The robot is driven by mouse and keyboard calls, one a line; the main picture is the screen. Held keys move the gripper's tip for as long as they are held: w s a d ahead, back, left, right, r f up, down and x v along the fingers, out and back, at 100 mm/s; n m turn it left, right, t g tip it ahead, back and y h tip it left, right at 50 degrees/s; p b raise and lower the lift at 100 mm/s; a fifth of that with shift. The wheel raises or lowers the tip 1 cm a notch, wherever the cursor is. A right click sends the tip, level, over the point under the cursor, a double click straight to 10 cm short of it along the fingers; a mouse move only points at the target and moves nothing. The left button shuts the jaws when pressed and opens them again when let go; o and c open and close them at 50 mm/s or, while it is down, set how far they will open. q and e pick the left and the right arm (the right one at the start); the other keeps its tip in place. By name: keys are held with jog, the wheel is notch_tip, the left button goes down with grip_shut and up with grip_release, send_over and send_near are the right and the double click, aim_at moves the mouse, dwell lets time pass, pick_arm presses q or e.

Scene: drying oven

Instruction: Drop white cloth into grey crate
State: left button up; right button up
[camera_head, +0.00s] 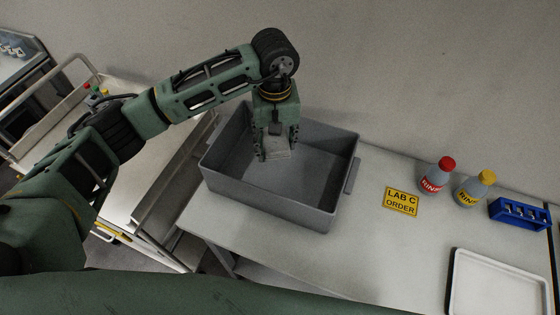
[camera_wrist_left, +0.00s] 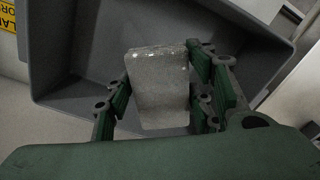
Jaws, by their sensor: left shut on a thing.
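The grey crate (camera_head: 270,200) stands at the left end of the bench in the head view. Its inside shows empty where I can see it. My left gripper (camera_head: 277,146) points down over the crate opening, shut on the white cloth (camera_head: 277,149), which looks pale grey and folded. In the left wrist view, the cloth (camera_wrist_left: 158,88) sits between the fingers of the left gripper (camera_wrist_left: 160,105), with the crate (camera_wrist_left: 85,60) behind and below it. I cannot tell the exact height of the cloth above the crate floor. My right gripper is not in view.
On the bench (camera_head: 375,240), right of the crate, are a yellow label (camera_head: 402,201), a red-capped bottle (camera_head: 437,175), a yellow-capped bottle (camera_head: 474,188), a blue rack (camera_head: 520,213) and a white tray (camera_head: 498,285). A cart (camera_head: 130,185) stands left of the bench. A wall runs behind.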

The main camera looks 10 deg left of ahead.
pick_arm(q)
notch_tip(320, 180, down, 2)
jog(key=shift+w+f, duration=0.1)
jog(key=shift+f, duration=0.05)
jog(key=shift+a+f, duration=0.1)
jog(key=shift+f, duration=0.45)
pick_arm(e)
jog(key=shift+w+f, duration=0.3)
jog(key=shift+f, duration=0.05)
pick_arm(q)
jog(key=o, duration=1.2)
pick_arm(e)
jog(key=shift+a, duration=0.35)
